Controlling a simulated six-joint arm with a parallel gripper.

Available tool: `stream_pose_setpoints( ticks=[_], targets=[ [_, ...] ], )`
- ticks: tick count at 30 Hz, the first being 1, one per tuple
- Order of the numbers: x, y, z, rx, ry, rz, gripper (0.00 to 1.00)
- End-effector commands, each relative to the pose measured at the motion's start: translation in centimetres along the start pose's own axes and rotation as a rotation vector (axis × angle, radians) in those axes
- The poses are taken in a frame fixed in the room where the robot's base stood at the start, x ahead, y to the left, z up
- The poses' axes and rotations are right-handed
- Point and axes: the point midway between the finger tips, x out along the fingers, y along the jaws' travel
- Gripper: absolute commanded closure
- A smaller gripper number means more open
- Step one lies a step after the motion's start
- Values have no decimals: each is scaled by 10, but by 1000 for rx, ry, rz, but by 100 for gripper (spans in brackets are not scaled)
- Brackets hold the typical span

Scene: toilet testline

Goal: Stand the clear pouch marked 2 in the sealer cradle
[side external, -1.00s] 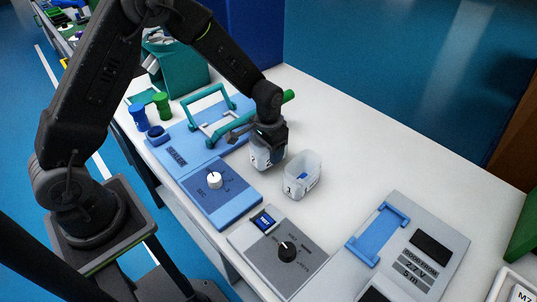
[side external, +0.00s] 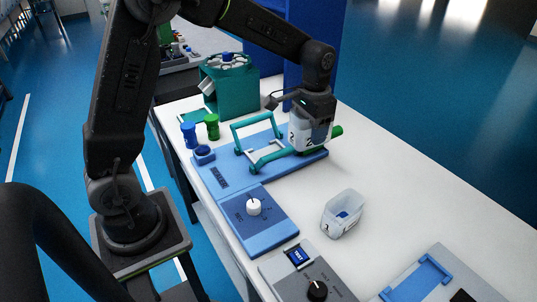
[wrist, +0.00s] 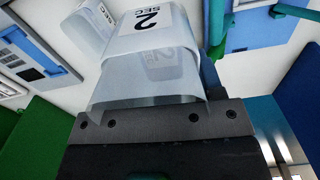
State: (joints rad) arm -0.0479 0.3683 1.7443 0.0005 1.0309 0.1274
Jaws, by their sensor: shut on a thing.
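The clear pouch marked 2 (side external: 298,134) is in my gripper (side external: 313,112). It hangs roughly upright at the right part of the blue sealer (side external: 228,176), beside the teal bar (side external: 272,157). In the wrist view the pouch (wrist: 150,62) shows its "2 SEC" label, and its wide end is between the dark jaws (wrist: 155,118). The jaws are shut on it. The cradle is hidden or cannot be made out behind the pouch and gripper. I cannot tell whether the pouch's bottom touches the sealer.
A second clear pouch (side external: 342,214) with something blue inside stands on the white table. A teal frame handle (side external: 236,134) rises from the sealer. Blue and green spools (side external: 212,126) stand behind it. A dial panel (side external: 253,207) is in front.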

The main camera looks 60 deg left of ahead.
Motion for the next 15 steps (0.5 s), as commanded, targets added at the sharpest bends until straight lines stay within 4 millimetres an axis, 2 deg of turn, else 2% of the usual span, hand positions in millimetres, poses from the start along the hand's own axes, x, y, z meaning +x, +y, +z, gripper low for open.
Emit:
stream_pose_setpoints(
  ticks=[8,11,15],
  targets=[
    [0,-80,18,-32,1,0,61],
    [-1,-120,34,-47,2,0,61],
    [0,-177,64,-66,3,0,61]
  ],
)
